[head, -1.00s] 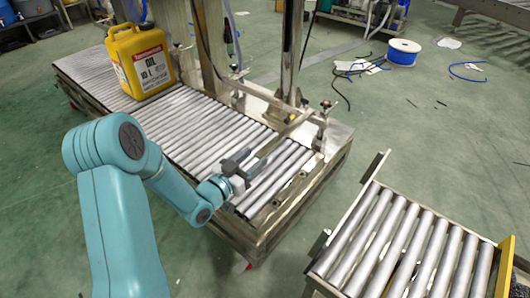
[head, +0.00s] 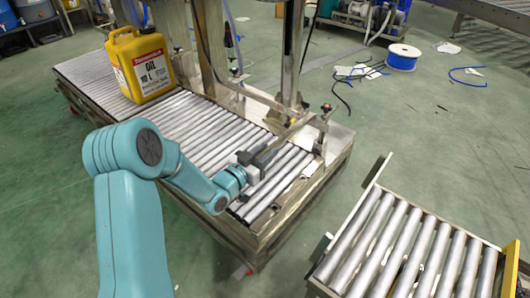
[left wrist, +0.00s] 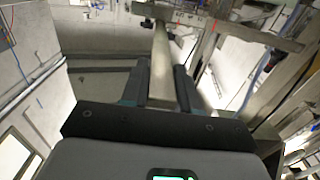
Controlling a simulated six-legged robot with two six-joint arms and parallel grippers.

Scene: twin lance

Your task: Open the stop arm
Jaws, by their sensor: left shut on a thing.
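The stop arm (head: 287,134) is a narrow metal bar that slants over the rollers from a post on the far side of the conveyor. My left gripper (head: 259,155) is shut on its near, free end, above the rollers. In the left wrist view the stop arm (left wrist: 161,48) runs away from me between the two dark fingers of the left gripper (left wrist: 160,76). The fingers hide part of the held end. My right gripper is not in view.
A yellow oil can (head: 141,66) stands on the roller conveyor (head: 190,122) at its far left. Metal uprights (head: 291,50) rise on the conveyor's far side. A second roller table (head: 385,240) stands at lower right, with open green floor between the two.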

